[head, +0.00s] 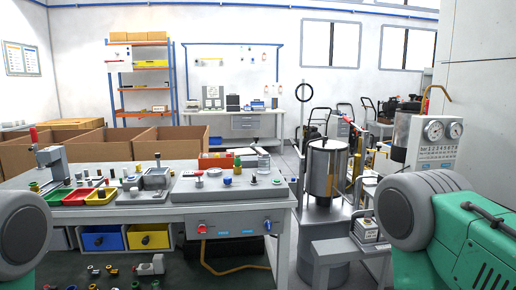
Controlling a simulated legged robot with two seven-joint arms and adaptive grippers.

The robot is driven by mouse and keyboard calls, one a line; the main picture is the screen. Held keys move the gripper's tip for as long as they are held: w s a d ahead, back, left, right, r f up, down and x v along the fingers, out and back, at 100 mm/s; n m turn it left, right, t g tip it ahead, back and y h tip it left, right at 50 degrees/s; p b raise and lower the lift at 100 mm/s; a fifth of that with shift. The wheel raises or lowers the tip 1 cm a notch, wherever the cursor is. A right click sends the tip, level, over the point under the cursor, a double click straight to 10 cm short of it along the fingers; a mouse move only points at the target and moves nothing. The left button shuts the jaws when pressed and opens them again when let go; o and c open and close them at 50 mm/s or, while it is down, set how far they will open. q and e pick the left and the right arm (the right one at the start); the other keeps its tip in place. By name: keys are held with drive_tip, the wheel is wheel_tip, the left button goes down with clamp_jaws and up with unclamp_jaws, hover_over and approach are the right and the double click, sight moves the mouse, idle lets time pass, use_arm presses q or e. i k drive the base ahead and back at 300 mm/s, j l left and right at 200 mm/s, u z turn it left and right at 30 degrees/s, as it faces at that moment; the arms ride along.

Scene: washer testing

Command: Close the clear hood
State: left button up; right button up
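I cannot clearly make out a clear hood in the head view. Parts of my two arms show at the lower left and lower right edges. Neither gripper is in view.
A workbench (180,222) holds a control panel, a small vise, and red, green and yellow trays. Cardboard boxes (150,146) stand behind it. A gauge panel (437,141) stands at the right. Small parts lie in front, lower left.

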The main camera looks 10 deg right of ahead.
sight(261, 152)
drive_tip(key=i, duration=1.1)
